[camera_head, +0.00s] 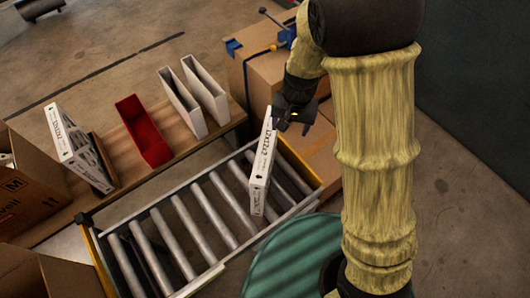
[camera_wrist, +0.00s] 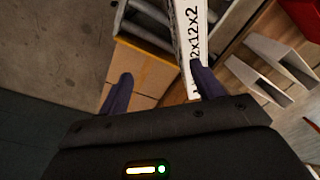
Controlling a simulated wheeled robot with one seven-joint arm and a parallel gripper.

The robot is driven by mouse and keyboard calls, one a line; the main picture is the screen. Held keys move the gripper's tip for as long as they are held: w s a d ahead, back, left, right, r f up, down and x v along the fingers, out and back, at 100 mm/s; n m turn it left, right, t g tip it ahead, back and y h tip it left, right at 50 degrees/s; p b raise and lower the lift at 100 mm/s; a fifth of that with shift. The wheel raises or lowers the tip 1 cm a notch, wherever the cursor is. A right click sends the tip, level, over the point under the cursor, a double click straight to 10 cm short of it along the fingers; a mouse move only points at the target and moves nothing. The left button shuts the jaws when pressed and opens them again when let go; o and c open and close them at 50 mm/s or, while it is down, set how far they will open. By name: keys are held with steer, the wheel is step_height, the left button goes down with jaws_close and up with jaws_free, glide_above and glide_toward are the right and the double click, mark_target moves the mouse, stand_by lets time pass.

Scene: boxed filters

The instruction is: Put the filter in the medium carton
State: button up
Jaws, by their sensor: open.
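A white boxed filter (camera_head: 262,165) marked 12x12x2 stands on edge over the roller conveyor (camera_head: 190,222), slightly tilted. My gripper (camera_head: 294,124) is at the filter's upper far end, with its jaws open. In the wrist view, the filter (camera_wrist: 188,30) reaches in between the fingers of my gripper (camera_wrist: 160,70), close to the right finger. Whether that finger touches it I cannot tell. The carton marked M (camera_head: 18,190) is at the left edge, partly cut off; its inside is mostly hidden.
A wooden shelf (camera_head: 115,162) behind the conveyor bears another white boxed filter (camera_head: 75,145), a red bin (camera_head: 145,130) and white holders (camera_head: 195,95). Brown boxes (camera_head: 265,75) stand behind my gripper. Another carton (camera_head: 45,275) is at lower left, and a green round thing (camera_head: 290,262) is in front.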

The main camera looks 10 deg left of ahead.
step_height(320, 180, up, 4)
steer(key=r+p, duration=0.1)
steer(key=p, duration=0.4)
glide_above(267, 142)
steer(key=d, duration=0.1)
steer(key=shift+a+f, duration=0.3)
steer(key=shift+f, duration=0.05)
steer(key=shift+f, duration=0.1)
step_height(267, 142, down, 12)
steer(key=shift+a+p, duration=0.15)
steer(key=shift+p, duration=0.35)
steer(key=shift+s+a+f+p, duration=0.1)
steer(key=shift+f+p, duration=0.2)
steer(key=shift+f, duration=1)
steer(key=shift+s+a+f+p, duration=0.1)
steer(key=shift+f+p, duration=0.2)
steer(key=shift+f, duration=1)
